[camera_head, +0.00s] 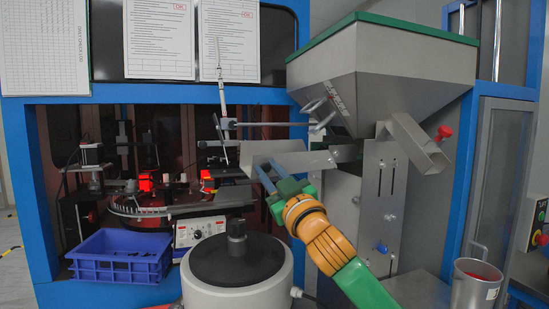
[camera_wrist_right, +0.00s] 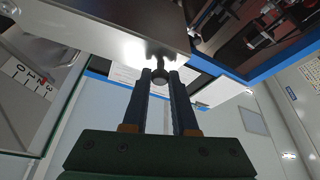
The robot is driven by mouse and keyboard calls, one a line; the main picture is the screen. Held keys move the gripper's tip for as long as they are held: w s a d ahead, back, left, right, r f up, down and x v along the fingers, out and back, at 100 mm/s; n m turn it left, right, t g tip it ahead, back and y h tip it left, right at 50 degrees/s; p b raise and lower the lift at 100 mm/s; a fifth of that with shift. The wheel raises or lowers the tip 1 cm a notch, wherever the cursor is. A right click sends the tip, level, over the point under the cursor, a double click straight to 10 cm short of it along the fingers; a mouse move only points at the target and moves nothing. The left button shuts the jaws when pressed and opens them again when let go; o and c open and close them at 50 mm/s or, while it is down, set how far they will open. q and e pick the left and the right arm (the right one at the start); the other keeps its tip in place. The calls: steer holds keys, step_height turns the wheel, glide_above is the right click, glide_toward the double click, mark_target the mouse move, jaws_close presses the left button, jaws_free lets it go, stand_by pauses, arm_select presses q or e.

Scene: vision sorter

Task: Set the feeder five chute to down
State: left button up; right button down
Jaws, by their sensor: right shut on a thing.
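A grey metal chute (camera_head: 275,149) sticks out to the left below the large hopper (camera_head: 385,72). It looks roughly level, with a slight slope. My right gripper (camera_head: 265,174) reaches up to it from below right. In the right wrist view, my right gripper (camera_wrist_right: 160,82) is shut on a small dark round knob (camera_wrist_right: 159,74) under the edge of a pale metal plate (camera_wrist_right: 120,28), which looks like the chute's underside. In the head view the knob is hidden behind the fingers. My left gripper is not in view.
A second chute (camera_head: 417,143) with a red knob (camera_head: 445,132) is at the right. A white round bowl feeder (camera_head: 238,285) with a black top stands below the gripper. A blue crate (camera_head: 120,258) is at the left and a metal bucket (camera_head: 474,287) at the lower right.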

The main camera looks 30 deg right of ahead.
step_height(320, 180, down, 8)
steer(key=d+n+g+y, duration=0.1)
steer(key=n+y, duration=0.1)
steer(key=n, duration=0.4)
steer(key=shift+r+y+b, duration=0.25)
steer(key=shift+y+b, duration=0.05)
steer(key=shift+f, duration=0.1)
steer(key=c, duration=1.1)
jaws_free()
steer(key=shift+c, duration=0.2)
steer(key=o, duration=0.5)
steer(key=shift+s, duration=0.15)
steer(key=shift+c, duration=0.2)
